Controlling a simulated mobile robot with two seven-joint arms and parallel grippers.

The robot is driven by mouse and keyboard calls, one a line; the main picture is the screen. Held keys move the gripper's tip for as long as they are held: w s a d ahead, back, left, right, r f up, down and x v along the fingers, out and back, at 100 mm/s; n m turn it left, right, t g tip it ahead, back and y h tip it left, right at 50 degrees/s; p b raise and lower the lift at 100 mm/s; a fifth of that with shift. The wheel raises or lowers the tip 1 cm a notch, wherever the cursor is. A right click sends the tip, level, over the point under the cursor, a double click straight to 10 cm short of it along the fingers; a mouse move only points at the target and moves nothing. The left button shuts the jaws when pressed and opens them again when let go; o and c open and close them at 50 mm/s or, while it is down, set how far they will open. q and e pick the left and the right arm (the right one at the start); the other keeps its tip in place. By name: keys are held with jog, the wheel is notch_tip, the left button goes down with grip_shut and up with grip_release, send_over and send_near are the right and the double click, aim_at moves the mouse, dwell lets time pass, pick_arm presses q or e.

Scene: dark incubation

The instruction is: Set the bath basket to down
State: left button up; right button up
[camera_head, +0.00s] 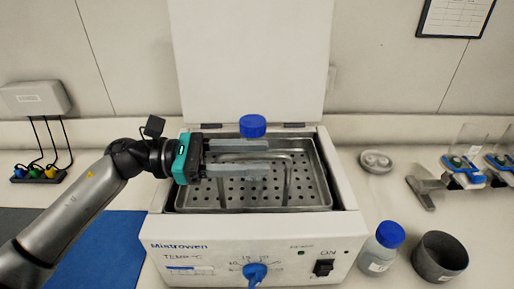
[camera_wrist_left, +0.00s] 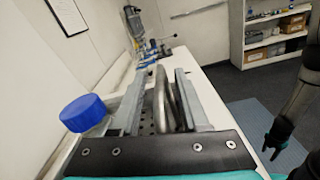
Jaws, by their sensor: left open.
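The bath basket (camera_head: 322,180) is a perforated metal tray in the opening of the white water bath (camera_head: 190,230); its rim shows near the top of the opening, and I cannot tell its exact height. Its upright wire handle (camera_wrist_left: 162,98) stands between my left fingers in the left wrist view. My left gripper (camera_head: 268,158) reaches in from the left over the basket, open, with no visible grip on the handle. A blue-capped bottle (camera_head: 252,125) is beside the far finger, its body mostly hidden. My right gripper (camera_wrist_left: 277,140) shows small at the right of the left wrist view.
The bath's lid (camera_head: 250,60) stands open behind. A blue dial (camera_head: 255,272) and a switch (camera_head: 324,267) are on its front. To the right are a blue-capped bottle (camera_head: 381,248), a dark cup (camera_head: 440,257) and a small dish (camera_head: 376,162). A blue mat (camera_head: 100,250) lies left.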

pick_arm(q)
jog(key=shift+d, duration=0.5)
grip_shut()
dwell(1.2)
